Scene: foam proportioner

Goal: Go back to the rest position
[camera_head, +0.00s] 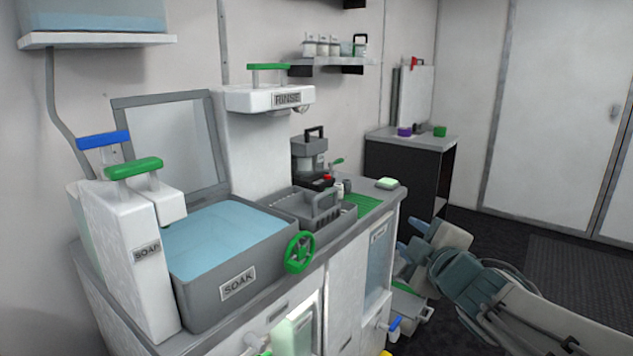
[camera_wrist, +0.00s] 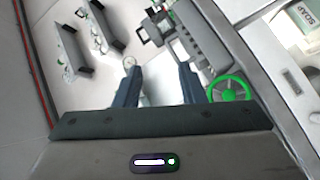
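My gripper (camera_head: 406,234) is at the lower right in the head view, in the air near the right end of the counter. In the wrist view my gripper (camera_wrist: 158,74) shows two dark fingers spread apart with nothing between them. It is open and empty. My arm stretches from it to the lower right corner of the head view. The gripper looks apart from the counter, though its exact distance is hard to tell.
The counter holds a SOAK basin (camera_head: 221,278), a SOAP dispenser (camera_head: 147,257), a green handwheel (camera_head: 299,252) and a grey caddy (camera_head: 308,211). A RINSE unit (camera_head: 270,98) rises behind. A dark cabinet (camera_head: 405,168) stands at the back. Floor (camera_head: 490,219) is open behind my arm.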

